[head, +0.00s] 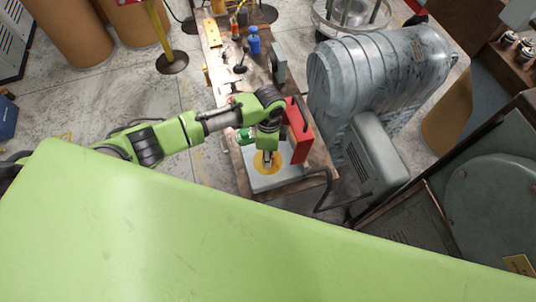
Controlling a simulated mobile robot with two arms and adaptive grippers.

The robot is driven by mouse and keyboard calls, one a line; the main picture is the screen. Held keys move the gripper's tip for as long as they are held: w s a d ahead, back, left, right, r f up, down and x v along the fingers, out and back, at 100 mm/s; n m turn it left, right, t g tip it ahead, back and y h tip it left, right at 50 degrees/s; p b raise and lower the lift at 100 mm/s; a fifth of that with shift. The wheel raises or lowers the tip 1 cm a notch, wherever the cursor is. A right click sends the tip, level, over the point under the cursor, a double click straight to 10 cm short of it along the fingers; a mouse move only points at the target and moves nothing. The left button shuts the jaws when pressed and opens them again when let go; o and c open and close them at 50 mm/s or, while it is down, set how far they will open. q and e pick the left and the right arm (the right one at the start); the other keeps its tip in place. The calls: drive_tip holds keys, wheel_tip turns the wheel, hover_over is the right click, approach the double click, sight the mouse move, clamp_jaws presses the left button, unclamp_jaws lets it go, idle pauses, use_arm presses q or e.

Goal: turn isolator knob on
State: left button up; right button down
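A grey box (262,183) with a round yellow plate (258,167) on its face sits at the near end of the workbench. The isolator knob cannot be made out apart from my gripper; it is probably hidden at the plate's middle. My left arm comes in from the left and bends down over the box. My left gripper (267,161) points down with its fingertips over the yellow plate. It is too small to tell whether they touch or grip anything. My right gripper is not in view.
A red case (298,131) stands close beside my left wrist. The wooden bench (230,62) holds blue and orange items farther back. A large grey ribbed machine (385,75) stands right of it.

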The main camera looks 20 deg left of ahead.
use_arm(q)
drive_tip(key=m, duration=0.6)
drive_tip(key=shift+m, duration=0.3)
drive_tip(key=shift+r+y, duration=0.1)
drive_tip(key=shift+y, duration=0.2)
drive_tip(key=o, duration=1.1)
